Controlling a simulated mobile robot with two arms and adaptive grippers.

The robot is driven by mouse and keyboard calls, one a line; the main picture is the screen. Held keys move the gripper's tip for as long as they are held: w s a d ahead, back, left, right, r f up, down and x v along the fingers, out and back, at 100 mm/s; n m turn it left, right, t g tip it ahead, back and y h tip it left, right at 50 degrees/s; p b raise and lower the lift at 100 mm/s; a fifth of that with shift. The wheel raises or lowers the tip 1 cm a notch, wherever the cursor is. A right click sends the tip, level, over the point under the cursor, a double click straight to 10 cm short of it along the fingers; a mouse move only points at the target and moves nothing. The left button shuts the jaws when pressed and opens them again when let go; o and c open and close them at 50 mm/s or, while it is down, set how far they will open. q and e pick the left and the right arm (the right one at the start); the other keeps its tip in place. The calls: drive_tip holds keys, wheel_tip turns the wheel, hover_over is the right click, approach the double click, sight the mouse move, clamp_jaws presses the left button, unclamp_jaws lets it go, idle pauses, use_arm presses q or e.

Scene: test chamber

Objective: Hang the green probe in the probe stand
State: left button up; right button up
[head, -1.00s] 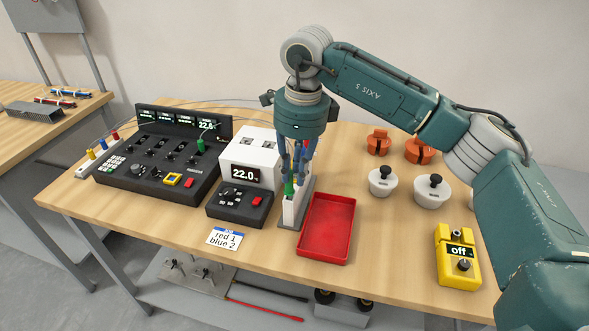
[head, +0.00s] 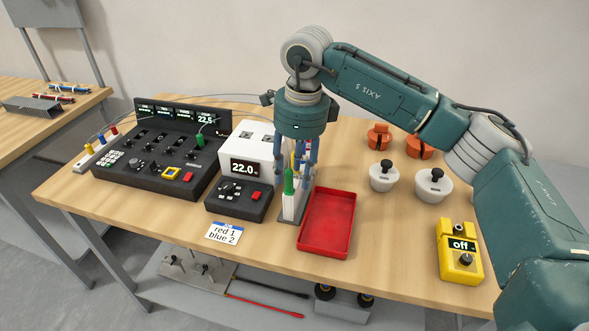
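The green probe (head: 289,181) is upright at the front end of the narrow white probe stand (head: 289,212), its green body showing above the stand's front. Its lower end is hidden by the stand. My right gripper (head: 296,178) points down over the stand, with its blue-grey fingers spread apart on either side of the probe. The fingers look clear of it. Yellow and other coloured parts show between the fingers, partly hidden. My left gripper is not in view.
A red tray (head: 328,247) stands right beside the stand. A white box with a 22.0 display (head: 245,169) and a black keypad unit (head: 238,203) stand left. A black console (head: 158,182), white-based weights (head: 433,187) and a yellow box (head: 459,263) are further out.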

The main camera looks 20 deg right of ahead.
wheel_tip(320, 180, up, 12)
drive_tip(key=shift+s+d, duration=0.3)
drive_tip(key=shift+s, duration=0.15)
idle(0.5)
